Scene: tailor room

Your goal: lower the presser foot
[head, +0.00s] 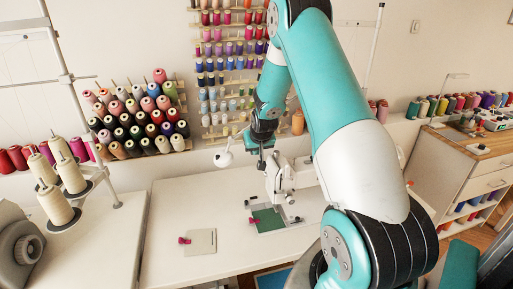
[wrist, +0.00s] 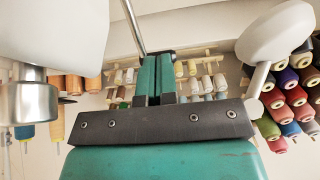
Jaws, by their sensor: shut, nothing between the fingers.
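The white sewing machine (head: 290,176) stands on the white table, partly hidden behind my arm. Its presser foot is too small to make out, and I cannot tell whether it is up or down. My gripper (head: 261,160) is beside the upper left part of the machine head. In the wrist view my gripper (wrist: 156,72) has its two green fingers together with nothing between them. A white rounded part, seemingly the machine head (wrist: 50,35), fills the upper left there, with a metal cylinder (wrist: 28,103) below it. A thin metal rod (wrist: 133,25) rises just beyond the fingertips.
A white lamp (head: 223,158) is left of my gripper and shows at the right in the wrist view (wrist: 285,33). A green plate (head: 268,219) lies below the machine head. A pale pad (head: 200,242) lies on the clear table (head: 170,215). Thread racks (head: 135,120) line the wall.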

